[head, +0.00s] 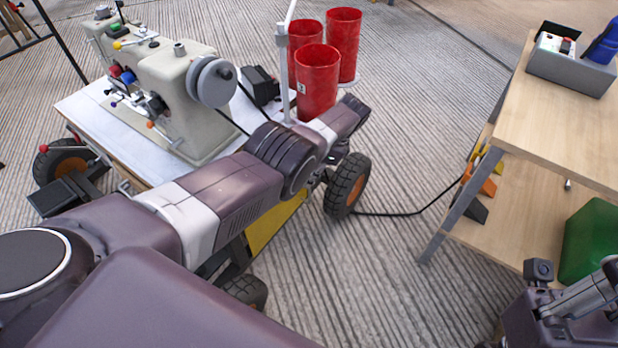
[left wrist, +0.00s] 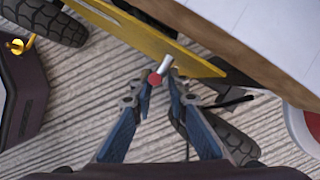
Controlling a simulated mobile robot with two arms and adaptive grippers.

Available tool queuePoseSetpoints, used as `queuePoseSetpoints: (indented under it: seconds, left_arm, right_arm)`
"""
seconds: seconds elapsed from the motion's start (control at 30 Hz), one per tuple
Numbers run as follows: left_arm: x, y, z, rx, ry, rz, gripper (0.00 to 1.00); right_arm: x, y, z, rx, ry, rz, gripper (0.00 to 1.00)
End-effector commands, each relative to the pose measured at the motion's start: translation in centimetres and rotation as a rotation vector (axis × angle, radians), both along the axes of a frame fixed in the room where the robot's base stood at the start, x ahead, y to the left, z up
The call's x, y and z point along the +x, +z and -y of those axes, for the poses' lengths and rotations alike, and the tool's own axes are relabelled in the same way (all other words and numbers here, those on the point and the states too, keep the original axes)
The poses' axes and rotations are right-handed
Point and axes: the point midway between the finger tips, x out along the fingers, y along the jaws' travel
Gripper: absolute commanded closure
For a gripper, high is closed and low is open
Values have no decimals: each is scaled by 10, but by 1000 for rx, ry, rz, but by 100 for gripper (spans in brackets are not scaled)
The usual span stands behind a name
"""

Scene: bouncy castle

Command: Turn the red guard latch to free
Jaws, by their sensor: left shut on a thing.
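In the left wrist view a small latch with a red end (left wrist: 155,79) and a silver stem stands out from a yellow panel (left wrist: 205,67). My left gripper (left wrist: 161,88) has its two blue fingers on either side of the latch, shut on it near the red end. In the head view the yellow panel (head: 275,225) shows below the cart's top, partly behind my left arm; the latch and left gripper are hidden there. Part of my right arm is at the lower right of the head view, but its gripper is not seen.
A cart carries a beige sewing machine (head: 190,95) and stands on dark wheels (head: 347,185). Several red cylinders (head: 318,80) are behind it. A wooden workbench (head: 550,125) stands at the right, with a green box (head: 592,245) on its lower shelf. A cable crosses the floor between them.

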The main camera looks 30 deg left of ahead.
Motion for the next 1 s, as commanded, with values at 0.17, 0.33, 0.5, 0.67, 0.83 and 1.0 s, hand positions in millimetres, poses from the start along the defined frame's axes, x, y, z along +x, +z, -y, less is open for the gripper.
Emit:
queuePoseSetpoints:
  seconds: [0.17, 0.33, 0.5, 0.67, 0.83, 1.0]
  left_arm:
    - [-5, -2, -6, 10, 6, -14, 100]
    - [-5, -2, -6, 10, 6, -14, 100]
    - [-5, -2, -5, 10, 6, -13, 78]
    - [-3, -1, -4, 7, 4, -10, 78]
    - [-1, 2, -2, 6, 3, -4, 78]
    - [3, 14, 4, 4, 1, -1, 78]
  right_arm:
    - [0, 0, 0, 0, 0, 0, 100]
    - [0, 0, 0, 0, 0, 0, 100]
    - [0, 0, 0, 0, 0, -1, 100]
    - [0, 0, 0, 0, 0, -1, 100]
    - [0, 0, 0, 0, -1, -1, 100]
    - [0, 0, 0, -1, -1, -1, 100]
